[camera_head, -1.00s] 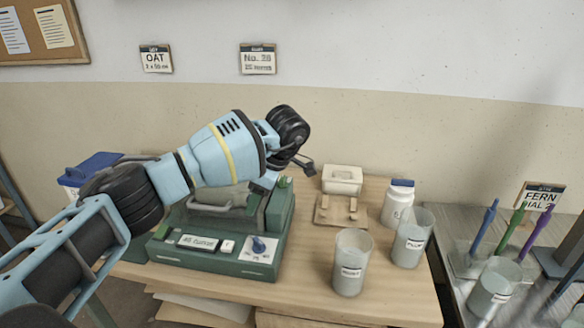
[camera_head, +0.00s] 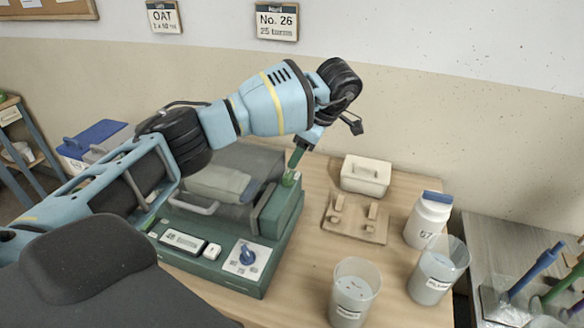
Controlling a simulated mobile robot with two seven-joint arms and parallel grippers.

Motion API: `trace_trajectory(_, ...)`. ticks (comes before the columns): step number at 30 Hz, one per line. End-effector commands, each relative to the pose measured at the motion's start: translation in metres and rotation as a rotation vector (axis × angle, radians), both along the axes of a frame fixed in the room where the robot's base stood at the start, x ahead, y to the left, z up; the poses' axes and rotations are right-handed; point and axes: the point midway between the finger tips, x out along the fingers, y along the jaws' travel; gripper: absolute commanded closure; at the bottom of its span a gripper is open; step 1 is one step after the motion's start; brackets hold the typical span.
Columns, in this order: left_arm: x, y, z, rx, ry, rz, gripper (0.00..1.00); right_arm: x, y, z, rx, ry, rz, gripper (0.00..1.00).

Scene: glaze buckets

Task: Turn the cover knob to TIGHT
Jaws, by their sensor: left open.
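A green machine (camera_head: 222,268) with a grey cover (camera_head: 240,165) stands at the left of the wooden table. A blue knob (camera_head: 247,254) sits on a white plate at its front right; the plate's marks are too small to read, so I cannot tell its setting. A small green part (camera_head: 290,179) shows at the machine's back right corner; I cannot tell whether it is the cover knob. My left gripper (camera_head: 328,132) is open and empty, above and beside that corner. My arm hides part of the machine's left side. My right gripper is out of view.
A wooden block stand (camera_head: 356,222), a cream box (camera_head: 366,174), a white jar (camera_head: 427,220) and two clear beakers (camera_head: 353,290), (camera_head: 440,272) stand on the table's right. Blue and green tools stand at the far right. A blue-lidded bin (camera_head: 92,140) is at left.

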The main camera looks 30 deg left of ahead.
Motion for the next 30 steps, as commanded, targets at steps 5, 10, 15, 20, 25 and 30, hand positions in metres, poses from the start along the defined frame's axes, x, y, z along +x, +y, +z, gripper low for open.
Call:
trace_trajectory(5,-0.002,0.008,-0.023,-0.001,0.008,0.001,0.47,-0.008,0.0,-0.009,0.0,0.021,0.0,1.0)
trace_trajectory(10,-0.005,0.018,-0.048,0.0,0.008,0.002,0.47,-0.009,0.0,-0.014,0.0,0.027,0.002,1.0)
trace_trajectory(15,-0.006,0.025,-0.061,0.001,0.002,0.001,0.47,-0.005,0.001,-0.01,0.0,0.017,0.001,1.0)
trace_trajectory(20,-0.007,0.028,-0.069,0.001,0.002,0.001,0.47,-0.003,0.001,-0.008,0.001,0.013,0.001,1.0)
trace_trajectory(25,-0.007,0.029,-0.07,0.001,0.001,0.0,0.47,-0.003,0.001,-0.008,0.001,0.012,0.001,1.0)
trace_trajectory(30,-0.007,0.029,-0.07,0.001,0.001,0.0,0.56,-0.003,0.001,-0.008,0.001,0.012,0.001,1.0)
